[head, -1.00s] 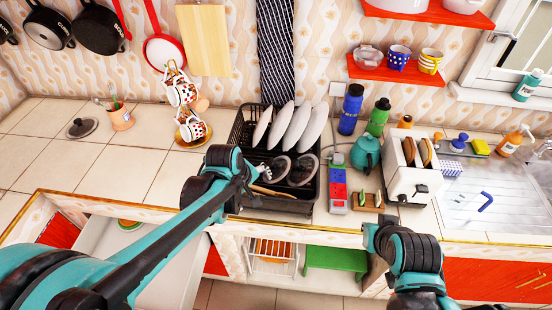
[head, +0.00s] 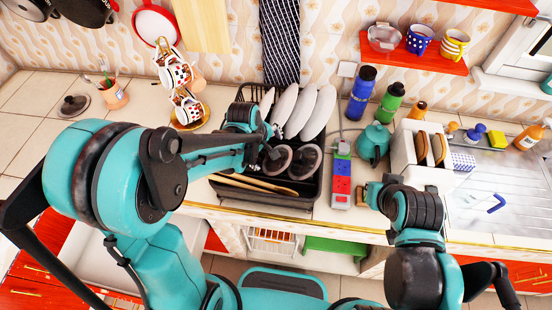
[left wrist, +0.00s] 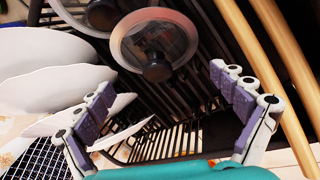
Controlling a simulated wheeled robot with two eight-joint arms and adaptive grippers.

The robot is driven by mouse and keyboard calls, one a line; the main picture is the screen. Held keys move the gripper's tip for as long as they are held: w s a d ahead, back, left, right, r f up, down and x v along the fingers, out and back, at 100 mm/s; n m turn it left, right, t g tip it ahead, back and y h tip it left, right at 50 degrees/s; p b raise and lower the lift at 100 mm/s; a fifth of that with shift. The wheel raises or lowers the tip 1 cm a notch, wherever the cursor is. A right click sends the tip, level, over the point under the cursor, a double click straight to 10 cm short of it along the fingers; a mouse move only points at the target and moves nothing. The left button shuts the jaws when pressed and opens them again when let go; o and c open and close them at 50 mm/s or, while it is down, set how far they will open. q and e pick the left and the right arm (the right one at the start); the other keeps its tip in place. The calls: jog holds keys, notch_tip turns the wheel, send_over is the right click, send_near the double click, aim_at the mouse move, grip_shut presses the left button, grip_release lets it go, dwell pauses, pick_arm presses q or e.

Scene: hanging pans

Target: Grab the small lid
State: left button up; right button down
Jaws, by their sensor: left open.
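Two lids with dark knobs stand in the black dish rack, a left lid (head: 277,158) and a right lid (head: 304,162). In the left wrist view one glass lid (left wrist: 155,38) with a dark knob lies ahead of the fingers, and part of another lid (left wrist: 102,14) shows at the top edge. A third lid (head: 73,104) lies on the counter at the left. My left gripper (head: 272,131) is over the rack near the lids; in its wrist view (left wrist: 160,88) the fingers are apart and empty. My right gripper (head: 372,196) is by the counter's front edge; its jaw state is unclear.
White plates (head: 305,108) stand upright in the dish rack (head: 290,200), close to my left fingers. Wooden utensils (head: 250,184) lie along its front. A power strip (head: 341,180), bottles (head: 361,92) and toaster (head: 425,172) stand to the right. A mug stand (head: 177,85) is left.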

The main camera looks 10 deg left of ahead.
pick_arm(q)
jog(key=x, duration=0.3)
jog(key=shift+w+d+f+b, duration=0.2)
jog(key=shift+f+b, duration=0.15)
jog(key=shift+c, duration=0.3)
jog(key=c, duration=1)
jog(key=shift+s+r, duration=0.1)
jog(key=shift+s, duration=0.15)
jog(key=c, duration=0.9)
